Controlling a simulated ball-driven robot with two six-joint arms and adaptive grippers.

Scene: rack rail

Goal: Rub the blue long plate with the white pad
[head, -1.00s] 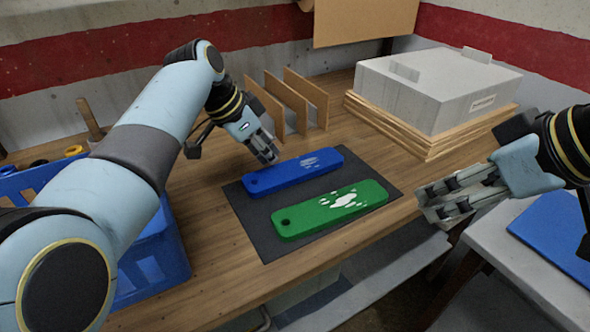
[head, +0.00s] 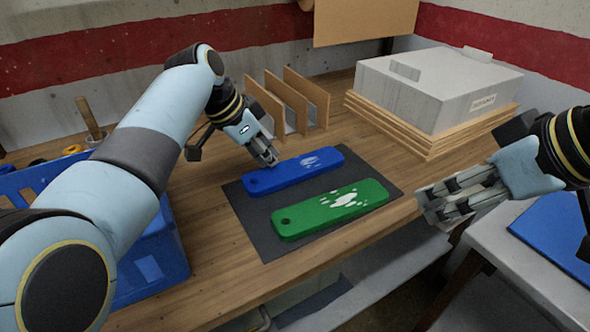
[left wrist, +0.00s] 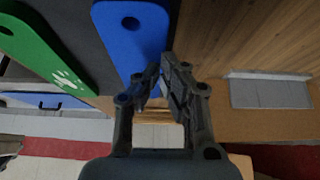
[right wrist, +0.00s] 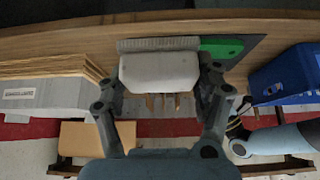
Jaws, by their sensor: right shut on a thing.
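The blue long plate (head: 293,172) lies on a dark mat (head: 245,208) on the wooden bench, with white patches near its right end. It also shows in the left wrist view (left wrist: 135,40). My left gripper (head: 272,160) is at the plate's far edge, its fingertips close together with nothing seen between them; I cannot tell whether it touches the plate. My right gripper (head: 440,204) is off the bench's front right side. In the right wrist view it is shut on the white pad (right wrist: 158,72), whose ridged grey face (right wrist: 158,44) points away from me.
A green long plate (head: 330,208) with white patches lies in front of the blue one. Upright wooden dividers (head: 305,97) stand behind. A grey box (head: 435,95) on boards is at the back right. A blue crate (head: 150,265) is at the left.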

